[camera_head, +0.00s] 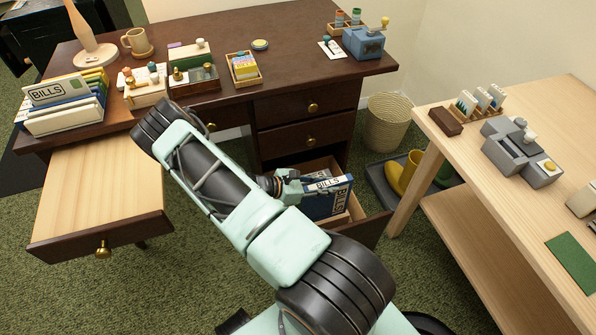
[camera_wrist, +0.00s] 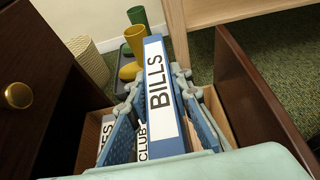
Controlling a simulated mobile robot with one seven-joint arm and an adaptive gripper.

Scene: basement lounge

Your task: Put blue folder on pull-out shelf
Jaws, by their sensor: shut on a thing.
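The blue folder (camera_wrist: 160,95) with a white "BILLS" label stands upright between my fingers in the wrist view. My gripper (camera_wrist: 155,82) is shut on it from both sides, over the open lower drawer (camera_wrist: 248,105). In the head view the folder (camera_head: 340,196) shows in that drawer, partly behind my gripper (camera_head: 292,186). Its lower end is hidden, so I cannot tell whether it touches the drawer bottom. The pull-out shelf (camera_head: 100,195), pale wood with a dark front and brass knob, is extended at the desk's left. Its top is bare.
Another labelled folder (camera_wrist: 142,143) stands close beside the held one in the drawer. The desk top (camera_head: 300,72) carries a file rack (camera_head: 65,122) above the shelf, a mug and small boxes. A basket (camera_head: 387,122), boots (camera_head: 403,172) and a pale table (camera_head: 520,215) are to the right.

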